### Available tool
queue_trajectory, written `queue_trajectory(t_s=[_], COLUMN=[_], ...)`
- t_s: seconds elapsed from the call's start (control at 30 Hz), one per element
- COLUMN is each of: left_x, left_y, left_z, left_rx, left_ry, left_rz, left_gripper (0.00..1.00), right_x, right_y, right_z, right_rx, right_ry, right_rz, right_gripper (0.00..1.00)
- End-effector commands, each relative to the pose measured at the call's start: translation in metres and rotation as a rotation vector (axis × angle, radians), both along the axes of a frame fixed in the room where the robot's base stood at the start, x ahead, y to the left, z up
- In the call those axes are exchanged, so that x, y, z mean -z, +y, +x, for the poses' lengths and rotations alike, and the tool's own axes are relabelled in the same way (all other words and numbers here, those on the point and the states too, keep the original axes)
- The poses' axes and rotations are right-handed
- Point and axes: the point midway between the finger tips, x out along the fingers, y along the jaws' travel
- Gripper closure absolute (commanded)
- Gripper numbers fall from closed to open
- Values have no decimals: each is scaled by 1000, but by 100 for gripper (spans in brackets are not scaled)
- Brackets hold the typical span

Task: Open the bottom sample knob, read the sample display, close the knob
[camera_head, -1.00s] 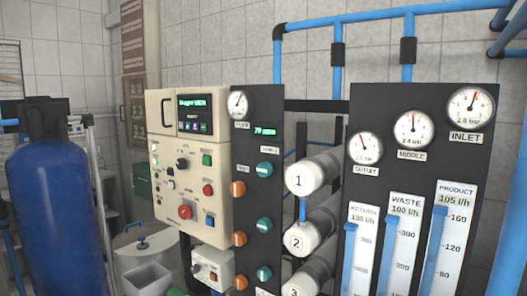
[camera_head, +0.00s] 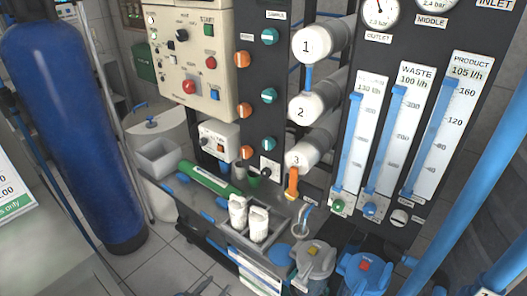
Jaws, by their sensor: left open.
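The dark valve panel (camera_head: 257,75) carries a column of teal knobs under a sample label (camera_head: 275,15). The bottom teal knob (camera_head: 269,145) sits low on the panel, beside the lowest orange knob (camera_head: 246,152). Its exact turn is too small to tell. The green sample display is above the picture now. My left gripper (camera_head: 200,288) shows only as dark fingertips at the bottom edge, open, well below and apart from the knobs. My right gripper is not in view.
White numbered tubes (camera_head: 306,105) and flow meters stand right of the panel. A bench with white bottles (camera_head: 258,224) and a green cylinder (camera_head: 207,178) lies below the knobs. A large blue tank (camera_head: 75,130) stands at the left. Grey-tiled floor shows between.

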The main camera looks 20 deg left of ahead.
Motion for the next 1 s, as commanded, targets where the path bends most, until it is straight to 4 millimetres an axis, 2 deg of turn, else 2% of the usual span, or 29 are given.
queue_trajectory(t_s=[0.03, 0.07, 0.1, 0.17, 0.2, 0.27, 0.3, 0.4, 0.5, 0.6, 0.67, 1.0], left_x=[-44, -68, -100, -147, -179, -223, -252, -316, -361, -384, -390, -391], left_y=[2, 2, 1, -1, -3, -7, -11, -19, -27, -32, -33, -33], left_z=[28, 41, 57, 75, 85, 96, 100, 105, 104, 101, 100, 100], left_rx=[20, 34, 53, 84, 106, 142, 169, 230, 281, 311, 320, 319], left_ry=[-98, -151, -220, -318, -382, -471, -528, -650, -737, -783, -794, -795], left_rz=[-9, -16, -25, -38, -45, -57, -62, -74, -84, -87, -88, -89], left_gripper=[52, 52, 52, 52, 52, 52, 52, 52, 52, 52, 52, 52], right_x=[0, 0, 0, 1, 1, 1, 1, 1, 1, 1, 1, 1], right_y=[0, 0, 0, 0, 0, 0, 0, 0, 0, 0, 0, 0], right_z=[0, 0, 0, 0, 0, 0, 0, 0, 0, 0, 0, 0], right_rx=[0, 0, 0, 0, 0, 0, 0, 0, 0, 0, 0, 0], right_ry=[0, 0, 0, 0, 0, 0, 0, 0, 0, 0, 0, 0], right_rz=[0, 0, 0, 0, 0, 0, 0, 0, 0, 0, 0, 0], right_gripper=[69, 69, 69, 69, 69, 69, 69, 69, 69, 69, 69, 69])
